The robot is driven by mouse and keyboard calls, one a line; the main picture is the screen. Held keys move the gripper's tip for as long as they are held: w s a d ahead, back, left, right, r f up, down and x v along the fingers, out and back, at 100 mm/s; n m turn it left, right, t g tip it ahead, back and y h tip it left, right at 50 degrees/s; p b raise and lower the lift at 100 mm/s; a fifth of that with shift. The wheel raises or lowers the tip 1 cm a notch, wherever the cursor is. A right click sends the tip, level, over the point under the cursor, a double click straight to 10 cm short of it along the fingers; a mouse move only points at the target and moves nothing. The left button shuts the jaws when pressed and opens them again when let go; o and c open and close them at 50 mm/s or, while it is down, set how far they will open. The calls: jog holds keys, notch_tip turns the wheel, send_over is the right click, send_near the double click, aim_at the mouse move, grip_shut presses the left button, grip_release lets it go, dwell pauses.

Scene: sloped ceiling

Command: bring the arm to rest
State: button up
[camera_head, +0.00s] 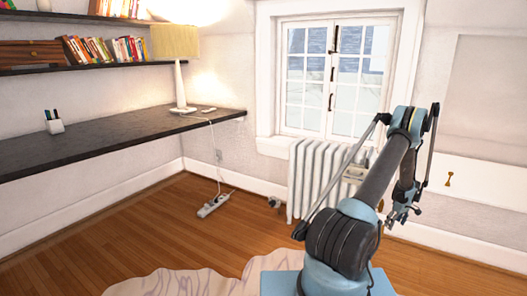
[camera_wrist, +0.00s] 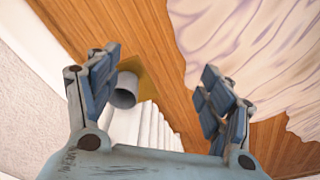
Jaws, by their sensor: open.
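My gripper (camera_head: 401,214) hangs at the end of my blue and dark grey arm, in front of the wall at the right of the head view. My arm rises from the lower middle of the head view, bends at the top, and comes down to the gripper. The gripper touches nothing that I can see.
A white radiator (camera_head: 305,180) stands under the window (camera_head: 335,75), behind my arm. A dark desk (camera_head: 110,137) with a lamp (camera_head: 177,55) runs along the left wall. A power strip (camera_head: 214,205) and a pale rug (camera_head: 180,284) lie on the wooden floor.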

jog(key=a+r+m, duration=0.1)
jog(key=a+r, duration=0.7)
jog(key=r, duration=0.3)
jog(key=a+r, duration=0.7)
jog(key=r, duration=0.5)
jog(key=s+a+r+m, duration=0.1)
jog(key=s+a+r, duration=0.3)
jog(key=a+r, duration=0.4)
jog(key=s+a+r, duration=0.3)
jog(key=a+r, duration=0.4)
jog(key=a, duration=0.2)
jog(key=s+a+r+m, duration=0.1)
jog(key=s+a+r, duration=0.1)
jog(key=s+a, duration=0.6)
jog(key=s+a+r, duration=0.3)
jog(key=s+a, duration=0.3)
jog(key=s, duration=0.3)
jog(key=s+a+f, duration=0.3)
jog(key=s, duration=0.5)
jog(key=s+a+f+m+t, duration=0.1)
jog(key=s+a+f, duration=0.3)
jog(key=s, duration=0.5)
jog(key=shift+s+f+h, duration=0.15)
jog(key=shift+f+h, duration=0.1)
jog(key=shift+h, duration=0.05)
